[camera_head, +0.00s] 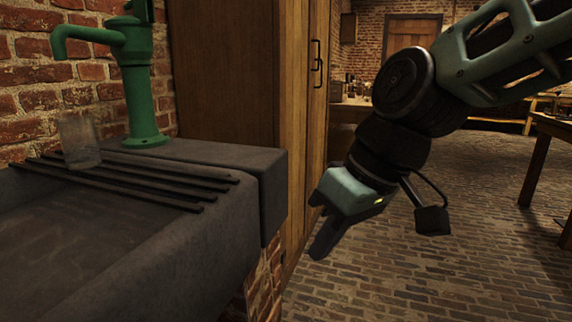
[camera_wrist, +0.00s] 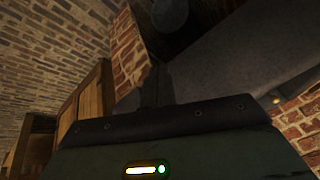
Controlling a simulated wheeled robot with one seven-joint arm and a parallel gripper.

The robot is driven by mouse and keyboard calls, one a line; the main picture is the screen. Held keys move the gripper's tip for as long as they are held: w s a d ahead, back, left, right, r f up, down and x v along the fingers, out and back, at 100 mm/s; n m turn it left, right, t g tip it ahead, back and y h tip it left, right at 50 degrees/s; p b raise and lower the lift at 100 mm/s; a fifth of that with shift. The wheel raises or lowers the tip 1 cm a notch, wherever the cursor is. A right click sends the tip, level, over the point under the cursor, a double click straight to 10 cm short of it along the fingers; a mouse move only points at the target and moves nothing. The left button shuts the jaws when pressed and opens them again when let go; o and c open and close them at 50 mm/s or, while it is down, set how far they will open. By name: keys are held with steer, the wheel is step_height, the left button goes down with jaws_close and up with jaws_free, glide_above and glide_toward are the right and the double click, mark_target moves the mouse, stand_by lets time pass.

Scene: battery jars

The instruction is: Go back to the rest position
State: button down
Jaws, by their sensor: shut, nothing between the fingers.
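My gripper (camera_head: 322,240) hangs to the right of the stone sink (camera_head: 268,190), in front of the wooden cabinet and above the brick floor. It points down and to the left. Its fingers are shut with nothing between them, clear of the sink's edge. In the wrist view my gripper (camera_wrist: 158,108) fills the lower middle, with the sink's grey stone (camera_wrist: 225,65) beyond it.
A clear glass jar (camera_head: 79,142) stands on dark metal bars (camera_head: 150,183) across the sink. A green hand pump (camera_head: 138,85) stands behind. A tall wooden cabinet (camera_head: 235,100) is behind my gripper. A table (camera_head: 548,150) stands at right; the brick floor (camera_head: 450,260) between is open.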

steer(key=s+d+f+g+h, duration=0.1)
steer(key=s+d+f+h, duration=0.3)
steer(key=s+d+f, duration=0.75)
step_height(320, 180, up, 31)
steer(key=s+a+m+p, duration=0.1)
steer(key=a+p, duration=0.1)
steer(key=p, duration=2.9)
steer(key=shift+a, duration=0.25)
steer(key=shift+s, duration=0.1)
